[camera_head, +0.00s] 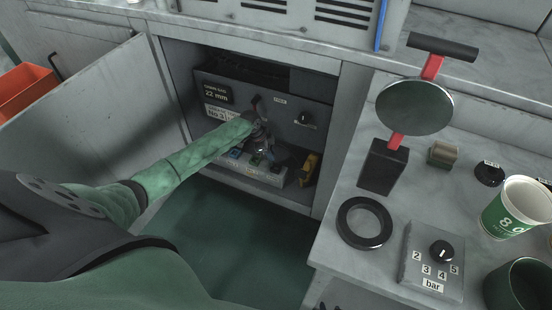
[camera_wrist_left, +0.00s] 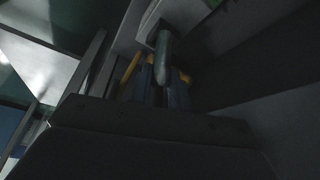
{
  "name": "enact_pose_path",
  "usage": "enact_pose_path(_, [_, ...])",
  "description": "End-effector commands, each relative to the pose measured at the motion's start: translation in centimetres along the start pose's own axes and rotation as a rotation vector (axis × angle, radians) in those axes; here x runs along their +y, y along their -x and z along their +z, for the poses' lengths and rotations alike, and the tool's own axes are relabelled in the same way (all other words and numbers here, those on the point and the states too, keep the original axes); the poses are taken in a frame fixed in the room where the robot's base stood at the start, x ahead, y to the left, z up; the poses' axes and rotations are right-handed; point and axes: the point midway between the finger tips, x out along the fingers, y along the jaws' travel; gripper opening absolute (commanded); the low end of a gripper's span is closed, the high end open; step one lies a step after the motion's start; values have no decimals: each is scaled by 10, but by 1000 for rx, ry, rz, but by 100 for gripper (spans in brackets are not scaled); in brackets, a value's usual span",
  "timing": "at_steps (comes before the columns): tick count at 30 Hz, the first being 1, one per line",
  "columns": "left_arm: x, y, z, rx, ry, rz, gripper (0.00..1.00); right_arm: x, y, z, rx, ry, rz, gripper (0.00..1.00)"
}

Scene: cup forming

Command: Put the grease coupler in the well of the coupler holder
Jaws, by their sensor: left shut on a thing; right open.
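My left arm in a green sleeve reaches into the open cabinet. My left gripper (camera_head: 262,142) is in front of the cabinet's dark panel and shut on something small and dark. In the left wrist view, a rounded grey rod (camera_wrist_left: 163,58) rises beyond the fingers (camera_wrist_left: 161,90), below a pale block. I cannot tell whether this rod is the grease coupler or what exactly is held. The coupler holder and its well cannot be told apart from the other cabinet fittings.
Below the panel (camera_head: 285,108) is a pale ledge (camera_head: 268,174) with coloured squares, beside a yellow object (camera_head: 309,169). The cabinet door (camera_head: 100,110) stands open at left.

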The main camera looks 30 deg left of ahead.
Motion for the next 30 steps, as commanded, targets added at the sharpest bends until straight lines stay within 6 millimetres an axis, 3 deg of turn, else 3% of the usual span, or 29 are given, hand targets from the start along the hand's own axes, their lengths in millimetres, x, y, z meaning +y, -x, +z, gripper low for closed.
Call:
enact_pose_path(3, [-1, -6, -16, 0, 0, -1, 0, -1, 0, 0, 0, -1, -1, 41])
enact_pose_path(7, [0, -9, -22, 0, 1, -1, 0, -1, 0, 0, 0, -1, -1, 41])
enact_pose_path(18, [0, -41, -8, 0, 2, -1, 0, 0, -2, 2, 0, -1, 0, 41])
enact_pose_path(29, [0, -44, -7, 0, 1, -1, 0, 1, -3, 4, -1, 0, 1, 41])
enact_pose_path(30, [0, -44, -7, 0, 1, -1, 21, 2, -3, 4, -1, 0, 1, 41])
